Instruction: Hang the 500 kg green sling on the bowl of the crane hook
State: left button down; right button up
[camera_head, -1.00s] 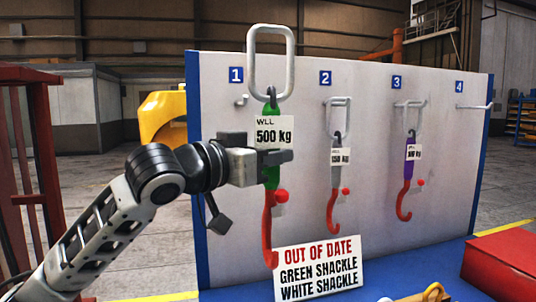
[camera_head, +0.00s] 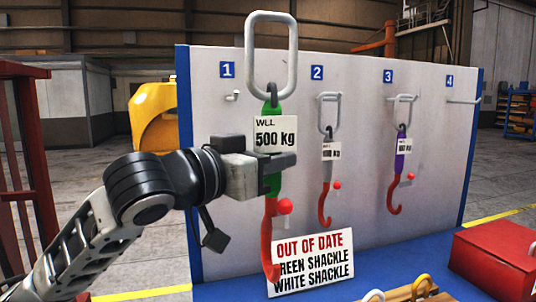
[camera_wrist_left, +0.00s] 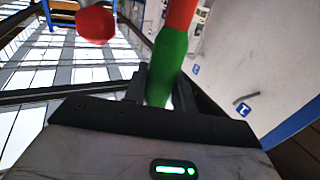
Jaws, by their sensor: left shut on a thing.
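My left gripper (camera_head: 272,174) is shut on the green sling (camera_head: 272,184), gripping its green body just below the 500 kg tag (camera_head: 275,136). The sling hangs upright in front of the rack board, with a large grey link on top and a red hook with a red knob at the bottom. In the left wrist view the green body (camera_wrist_left: 167,65) sits between the fingers. A large yellow curved thing (camera_head: 155,115), perhaps the crane hook, shows behind the board's left edge and is partly hidden by it. My right gripper is not in view.
The rack board (camera_head: 400,210) has numbered pegs. A grey sling (camera_head: 326,170) hangs at 2, a purple one (camera_head: 401,160) at 3; pegs 1 and 4 are empty. An out-of-date sign (camera_head: 312,265), a red box (camera_head: 500,255) and shackles stand in front. A red frame (camera_head: 35,150) is at left.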

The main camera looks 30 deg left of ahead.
pick_arm(q)
jog(key=shift+s+d+b, duration=0.9)
jog(key=shift+d+b, duration=0.05)
jog(key=shift+d, duration=0.05)
jog(key=shift+s+d+r+b, duration=0.1)
jog(key=shift+s+d+b, duration=0.3)
jog(key=shift+b, duration=0.3)
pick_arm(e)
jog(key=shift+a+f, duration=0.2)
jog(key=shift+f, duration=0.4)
